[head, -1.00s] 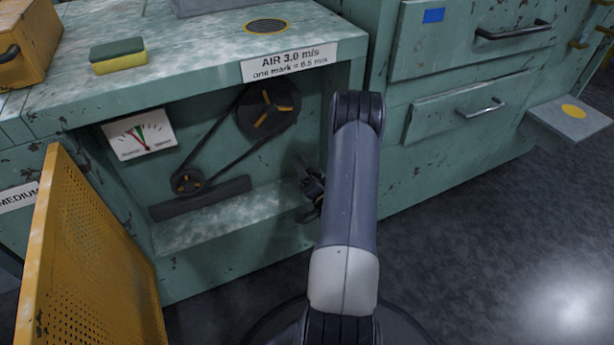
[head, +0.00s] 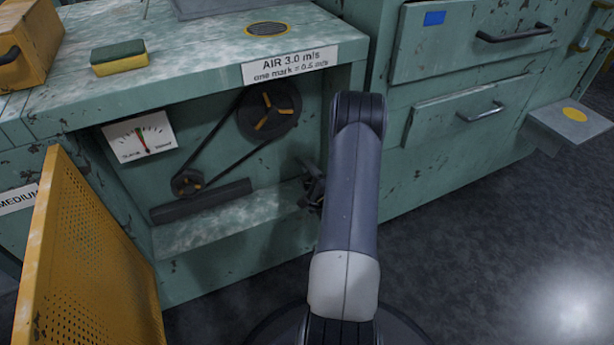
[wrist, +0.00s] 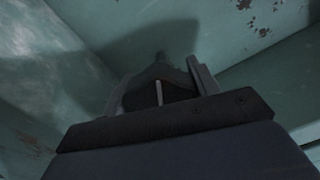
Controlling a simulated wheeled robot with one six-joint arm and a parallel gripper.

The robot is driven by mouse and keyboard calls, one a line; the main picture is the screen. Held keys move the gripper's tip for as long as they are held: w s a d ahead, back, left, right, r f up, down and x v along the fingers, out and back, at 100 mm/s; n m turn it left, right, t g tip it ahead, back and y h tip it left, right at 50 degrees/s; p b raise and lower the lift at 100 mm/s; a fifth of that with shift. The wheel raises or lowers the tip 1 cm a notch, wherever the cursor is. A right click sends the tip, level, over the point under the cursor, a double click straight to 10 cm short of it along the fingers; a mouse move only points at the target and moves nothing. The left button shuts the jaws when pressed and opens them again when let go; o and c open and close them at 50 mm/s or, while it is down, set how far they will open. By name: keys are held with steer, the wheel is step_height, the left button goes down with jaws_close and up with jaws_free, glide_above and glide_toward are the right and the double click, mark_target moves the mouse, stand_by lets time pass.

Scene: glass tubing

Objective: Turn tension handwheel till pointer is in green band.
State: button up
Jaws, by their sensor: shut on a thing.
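The dial gauge (head: 139,136) is a white plate on the back wall of the open bay, left of the belt. Its thin red pointer stands nearly upright, at or very close to the small green band; the exact overlap is too small to tell. My gripper (head: 313,190) is at the right end of the bay, partly hidden by my arm in the head view. In the wrist view my gripper (wrist: 158,86) has a finger on each side of the dark tension handwheel (wrist: 160,98), which carries a pale mark. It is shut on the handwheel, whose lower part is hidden.
A black belt (head: 214,138) runs between a large upper pulley (head: 269,108) and a small lower one (head: 188,183). A yellow perforated door (head: 90,255) stands open at left. A sponge (head: 119,57) lies on the bench top. Bench walls close in around my gripper.

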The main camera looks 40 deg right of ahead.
steer(key=shift+m, duration=1.7)
steer(key=shift+s, duration=0.1)
steer(key=o, duration=1)
steer(key=p+v, duration=0.2)
steer(key=v, duration=0.8)
steer(key=shift+s+p, duration=0.3)
steer(key=shift+p, duration=0.1)
steer(key=shift+w+a, duration=0.1)
steer(key=shift+a, duration=0.05)
